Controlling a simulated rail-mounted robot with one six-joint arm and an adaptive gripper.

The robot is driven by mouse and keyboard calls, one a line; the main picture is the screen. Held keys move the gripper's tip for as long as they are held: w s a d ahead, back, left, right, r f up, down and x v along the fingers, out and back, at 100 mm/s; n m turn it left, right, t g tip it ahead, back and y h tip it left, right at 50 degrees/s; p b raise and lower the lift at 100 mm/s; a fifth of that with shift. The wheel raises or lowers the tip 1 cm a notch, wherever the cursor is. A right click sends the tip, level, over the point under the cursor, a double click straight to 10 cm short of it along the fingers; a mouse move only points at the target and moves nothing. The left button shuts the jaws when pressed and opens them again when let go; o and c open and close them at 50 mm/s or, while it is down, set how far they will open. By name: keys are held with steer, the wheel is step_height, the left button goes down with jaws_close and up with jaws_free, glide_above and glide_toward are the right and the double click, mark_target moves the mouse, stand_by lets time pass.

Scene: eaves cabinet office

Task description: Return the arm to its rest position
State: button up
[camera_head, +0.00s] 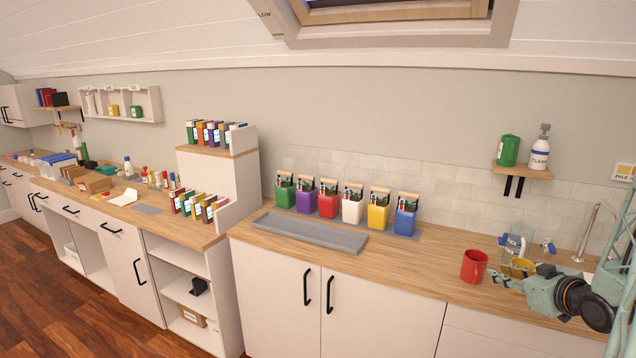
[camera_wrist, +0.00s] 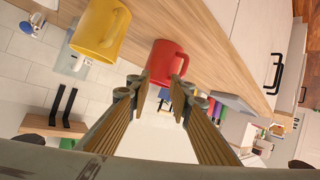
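My gripper (camera_head: 500,279) is at the right of the head view, above the wooden counter (camera_head: 440,262), with its fingertips pointing left. The wrist view shows my gripper (camera_wrist: 160,97) with its two fingers apart and nothing between them. A red mug (camera_head: 474,266) stands upright on the counter just beyond the fingertips; it also shows in the wrist view (camera_wrist: 167,62). Whether the fingers touch it I cannot tell. A yellow mug (camera_head: 522,267) is close behind my gripper and partly hidden by it; it also shows in the wrist view (camera_wrist: 100,28).
A grey tray (camera_head: 310,232) and several coloured containers (camera_head: 352,210) stand left along the counter. A clear container (camera_head: 514,244) and a tap (camera_head: 588,226) are at the right, near my arm. A wall shelf (camera_head: 522,172) holds bottles.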

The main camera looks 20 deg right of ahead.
steer(key=w+a+r+g+h, duration=0.1)
steer(key=w+a+r+g, duration=0.15)
steer(key=a+r, duration=0.7)
steer(key=w+a+r+g, duration=0.25)
steer(key=a+r, duration=0.35)
steer(key=a, duration=0.6)
steer(key=s+a+r+m+g+b, duration=0.1)
steer(key=s+a+r, duration=0.25)
steer(key=a, duration=0.45)
steer(key=s+a+r, duration=0.3)
steer(key=s+a, duration=0.1)
steer(key=a, duration=0.4)
steer(key=s+a+r+g+y, duration=0.1)
steer(key=s+a, duration=0.5)
steer(key=s, duration=0.3)
steer(key=s+a+r+g+y+p, duration=0.1)
steer(key=s+a+r, duration=0.1)
steer(key=s+a, duration=0.5)
steer(key=s+a+r+g+y, duration=0.1)
steer(key=s+a+r, duration=0.1)
steer(key=s+a, duration=0.5)
steer(key=shift+s+r+n+y+p, duration=0.25)
steer(key=shift+s+n+y+p, duration=0.05)
steer(key=shift+s, duration=2.65)
